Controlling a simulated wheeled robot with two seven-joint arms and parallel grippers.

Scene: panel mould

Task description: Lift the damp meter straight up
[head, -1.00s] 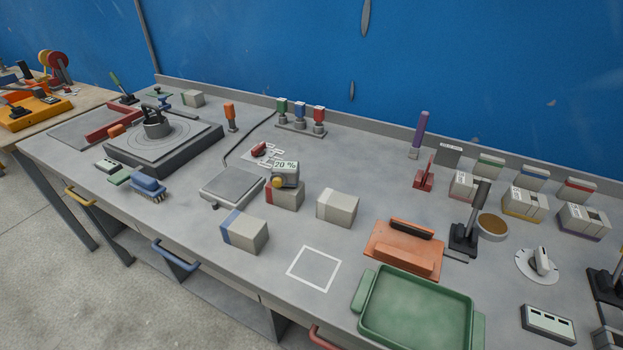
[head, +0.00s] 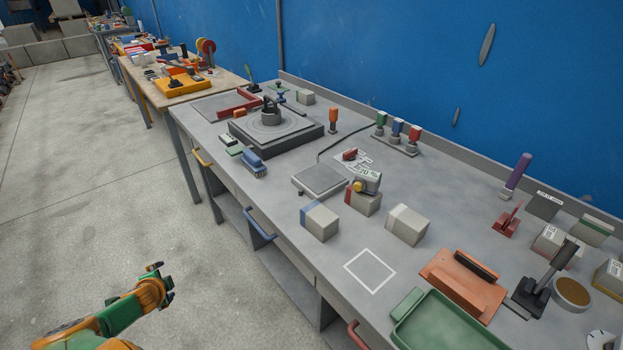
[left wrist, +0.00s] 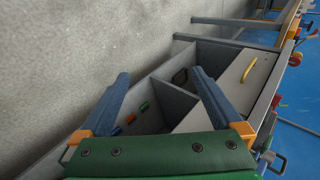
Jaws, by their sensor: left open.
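The damp meter (head: 368,180), a small grey device with a display and a yellow round part, sits on top of a pale block with a red end (head: 366,203) on the grey bench. My left gripper (head: 165,282) is low at the left in the head view, over the floor in front of the bench and well apart from the meter. In the left wrist view its two blue-grey fingers (left wrist: 160,75) are spread with nothing between them, facing the bench's open under-shelf. The meter does not show in the left wrist view. My right gripper is not in view.
A block with a blue end (head: 320,221) and a plain pale block (head: 408,225) flank the meter's block. A grey plate (head: 320,180) lies behind to the left. A green tray (head: 455,325) and orange piece (head: 462,283) stand to the right. The bench's front edge has protruding handles (head: 259,226).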

